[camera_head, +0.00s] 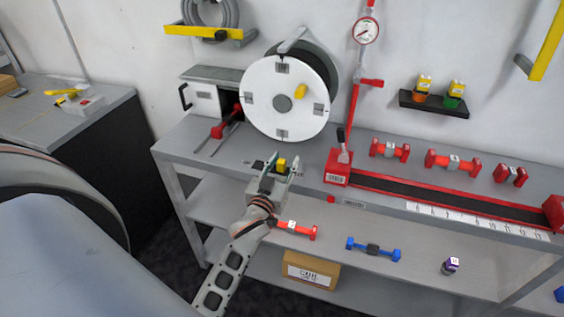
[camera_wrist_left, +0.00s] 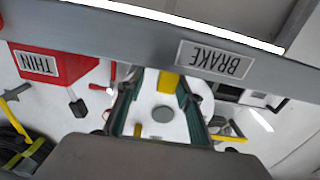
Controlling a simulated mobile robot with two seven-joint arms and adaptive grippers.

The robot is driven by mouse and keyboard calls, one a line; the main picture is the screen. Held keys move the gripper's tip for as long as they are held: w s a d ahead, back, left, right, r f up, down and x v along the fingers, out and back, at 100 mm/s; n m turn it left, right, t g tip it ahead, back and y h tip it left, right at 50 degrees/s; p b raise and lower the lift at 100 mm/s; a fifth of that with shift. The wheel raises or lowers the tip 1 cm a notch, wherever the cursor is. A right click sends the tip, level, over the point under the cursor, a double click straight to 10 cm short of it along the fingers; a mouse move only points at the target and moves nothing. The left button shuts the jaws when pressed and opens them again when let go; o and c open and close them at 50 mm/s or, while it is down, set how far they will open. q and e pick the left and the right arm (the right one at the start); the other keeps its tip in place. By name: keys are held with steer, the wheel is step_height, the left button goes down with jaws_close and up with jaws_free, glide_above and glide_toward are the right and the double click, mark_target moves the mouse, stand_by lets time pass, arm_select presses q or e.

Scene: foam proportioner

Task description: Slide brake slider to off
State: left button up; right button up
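A small yellow block (camera_head: 281,163), which looks like the brake slider's knob, is at the front edge of the grey workbench, below the white reel (camera_head: 258,103). In the left wrist view the yellow block (camera_wrist_left: 168,81) shows by the bench edge, near an upside-down BRAKE label (camera_wrist_left: 215,60). My left gripper (camera_head: 276,169) is at the bench's front edge, its fingers spread on either side of the block. The left wrist view shows the gripper (camera_wrist_left: 160,92) open, with gaps beside the block. The slider's track is hidden. My right gripper is not in view.
A red box (camera_head: 337,168) with a gauge pole and a long red-edged track stand on the bench to the right. Red dumbbell-shaped parts (camera_head: 390,150) lie behind it. A lower shelf (camera_head: 345,225) holds red and blue parts. A side table (camera_head: 50,115) is at left.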

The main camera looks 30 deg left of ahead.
arm_select(q)
steer(key=shift+a, duration=0.1)
steer(key=shift+s, duration=0.25)
steer(key=v, duration=0.7)
stand_by(0.4)
steer(key=s+d+f+m+g+h, duration=0.3)
steer(key=s+d+f, duration=0.4)
steer(key=s+f, duration=0.2)
steer(key=s+d+f+m+g+h, duration=0.3)
steer(key=s+d+f, duration=0.4)
steer(key=f, duration=0.5)
steer(key=shift+s+f+m+g+h, duration=0.4)
steer(key=shift+s+m, duration=0.1)
steer(key=shift+s, duration=0.55)
